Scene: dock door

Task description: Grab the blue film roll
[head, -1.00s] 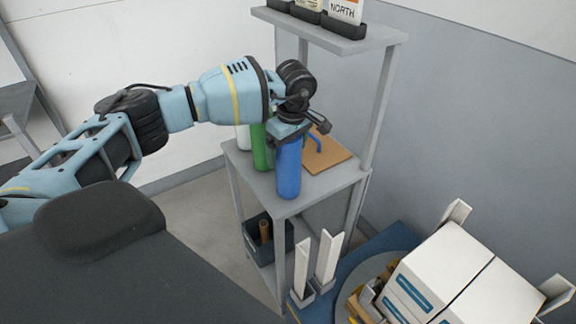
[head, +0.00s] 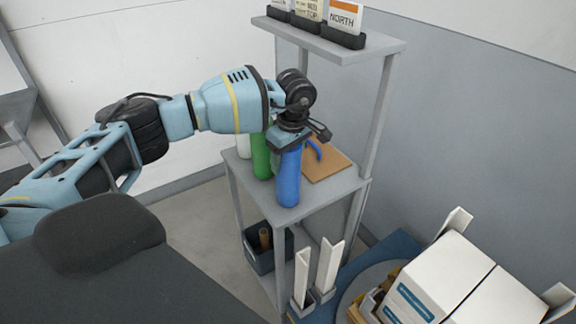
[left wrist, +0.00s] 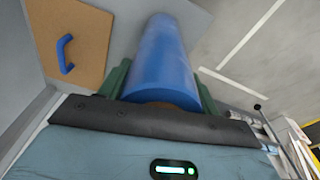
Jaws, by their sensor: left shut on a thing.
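The blue film roll (head: 288,178) stands on the middle shelf of the grey rack, leaning slightly in the head view. My left gripper (head: 291,142) is shut on its upper end. In the left wrist view the blue film roll (left wrist: 163,60) runs out between the two dark green fingers of my left gripper (left wrist: 162,88). A green roll (head: 261,158) stands close beside it to the left, and a white roll (head: 243,144) is partly hidden behind the arm. I cannot tell whether the blue roll's base touches the shelf. My right gripper is out of view.
A brown board with a blue handle (head: 325,163) lies behind the roll. The upper shelf (head: 345,45) holds upright signs. A dark bin (head: 258,258) sits on the lower shelf. White boxes (head: 450,280) are stacked at the lower right.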

